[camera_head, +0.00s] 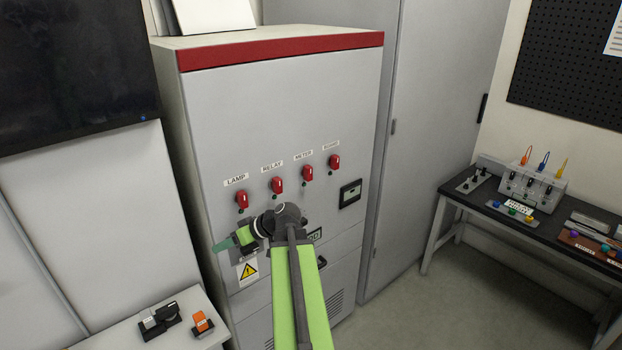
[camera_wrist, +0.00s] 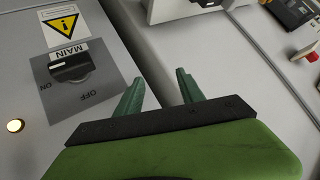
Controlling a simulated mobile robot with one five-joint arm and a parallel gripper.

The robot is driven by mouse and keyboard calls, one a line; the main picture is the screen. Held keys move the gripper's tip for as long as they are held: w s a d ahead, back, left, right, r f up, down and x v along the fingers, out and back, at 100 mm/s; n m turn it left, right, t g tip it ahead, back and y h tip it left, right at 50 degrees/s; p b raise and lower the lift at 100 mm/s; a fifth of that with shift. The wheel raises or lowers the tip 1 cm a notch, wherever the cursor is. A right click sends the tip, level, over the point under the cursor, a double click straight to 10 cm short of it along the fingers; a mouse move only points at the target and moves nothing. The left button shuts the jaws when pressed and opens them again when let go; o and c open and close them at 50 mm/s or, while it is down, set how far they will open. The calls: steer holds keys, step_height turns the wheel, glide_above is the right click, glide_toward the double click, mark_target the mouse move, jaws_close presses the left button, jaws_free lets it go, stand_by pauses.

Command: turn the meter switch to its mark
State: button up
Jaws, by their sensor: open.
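The meter switch (camera_head: 308,173) is a red handle under a METER label (camera_head: 303,155) on the front of a grey cabinet (camera_head: 290,105). It looks roughly upright; its mark is too small to make out. My gripper (camera_head: 226,243) is in front of the cabinet, below and left of the meter switch, apart from it and pointing left. In the wrist view, its two green fingers (camera_wrist: 160,92) are spread with nothing between them. I cannot identify the meter switch in that view.
Similar red switches are the lamp switch (camera_head: 242,200), relay switch (camera_head: 277,186) and another (camera_head: 334,162). A black MAIN knob (camera_wrist: 72,67) is left of my fingers in the wrist view. A white table (camera_head: 190,335) stands lower left, a dark bench (camera_head: 465,207) right. Floor between is clear.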

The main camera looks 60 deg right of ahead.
steer(key=s+d+r+m+t+h+b, duration=0.1)
steer(key=s+d+r+t+h, duration=0.15)
steer(key=s+d, duration=0.4)
steer(key=s+d+r+t+h, duration=0.2)
steer(key=s+d+r, duration=0.15)
steer(key=d, duration=0.65)
steer(key=m+t+h+b, duration=0.1)
steer(key=m+t+h, duration=0.1)
steer(key=h, duration=0.4)
glide_toward(311, 171)
steer(key=shift+y, duration=0.25)
steer(key=x, duration=0.9)
steer(key=shift+w+d, duration=0.2)
steer(key=shift+w, duration=0.1)
jaws_close()
